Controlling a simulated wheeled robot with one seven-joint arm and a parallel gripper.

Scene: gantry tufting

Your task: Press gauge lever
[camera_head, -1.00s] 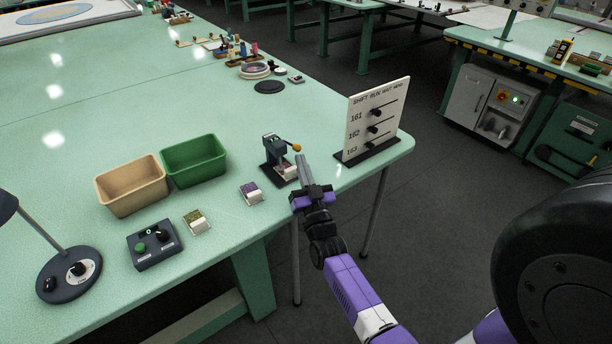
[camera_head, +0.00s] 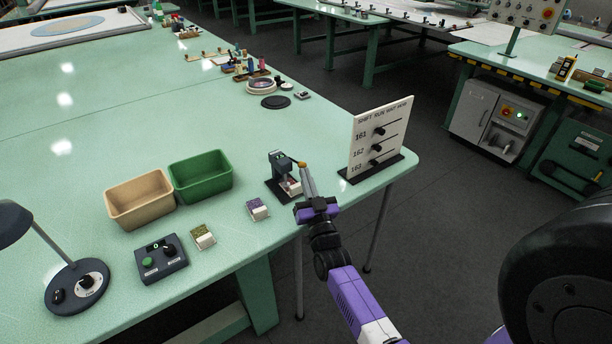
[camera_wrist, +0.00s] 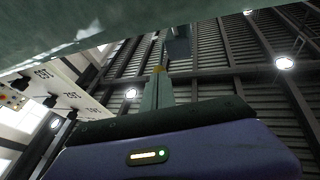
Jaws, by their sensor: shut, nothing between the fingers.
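The gauge (camera_head: 276,184) is a small dark stand near the table's front edge, with an orange-knobbed lever (camera_head: 301,164) on its right side. A light block (camera_head: 292,186) sits at its base, partly hidden. My gripper (camera_head: 304,170) is shut and empty, its fingertips pointing up at the knob. In the wrist view the orange knob (camera_wrist: 159,69) shows just beyond the tips of my shut fingers (camera_wrist: 158,80). The tips are at or very close to the knob; I cannot tell whether they touch it.
A white status board (camera_head: 378,139) stands close right of my gripper. Purple-topped (camera_head: 258,209) and olive-topped (camera_head: 204,237) samples, a button box (camera_head: 161,260), a tan bin (camera_head: 139,205), a green bin (camera_head: 201,178) and a lamp (camera_head: 76,287) are to the left. The table behind the gauge is clear.

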